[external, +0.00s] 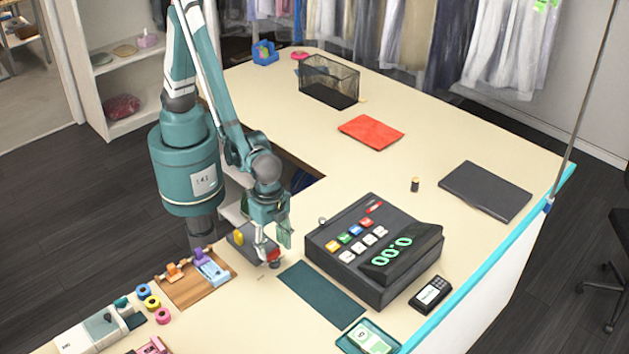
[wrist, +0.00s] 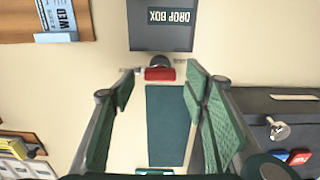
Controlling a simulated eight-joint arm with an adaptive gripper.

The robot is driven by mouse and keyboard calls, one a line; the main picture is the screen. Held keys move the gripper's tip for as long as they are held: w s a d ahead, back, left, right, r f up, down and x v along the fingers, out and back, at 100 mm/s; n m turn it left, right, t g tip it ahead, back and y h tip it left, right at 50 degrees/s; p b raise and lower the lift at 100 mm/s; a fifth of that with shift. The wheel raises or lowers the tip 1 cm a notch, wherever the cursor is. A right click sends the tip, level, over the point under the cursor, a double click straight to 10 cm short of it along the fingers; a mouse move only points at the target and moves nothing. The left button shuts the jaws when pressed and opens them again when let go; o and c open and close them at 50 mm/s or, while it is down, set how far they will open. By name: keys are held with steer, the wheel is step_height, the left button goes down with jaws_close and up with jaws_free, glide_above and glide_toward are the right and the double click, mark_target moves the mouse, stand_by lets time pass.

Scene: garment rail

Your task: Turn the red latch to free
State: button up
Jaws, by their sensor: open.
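The red latch (wrist: 160,73) is a short red bar at the near end of the dark drop box (wrist: 160,38), beside a dark round knob. It lies crosswise in the wrist view. In the external view the latch (external: 275,265) is a small red patch just below my gripper (external: 272,243). My gripper (wrist: 160,85) is open and empty, with its green-padded fingers on either side of the latch's line. I cannot tell how far above the latch the fingertips are. In the external view my gripper partly hides the drop box (external: 241,246).
A dark green mat (external: 321,293) lies beside the latch. The cash register (external: 374,250) stands to the right. A wooden tray (external: 193,283) with small items lies to the left. A card reader (external: 431,294) and a red folder (external: 371,132) lie farther off.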

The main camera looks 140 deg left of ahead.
steer(key=shift+f, duration=1.05)
steer(key=c, duration=0.9)
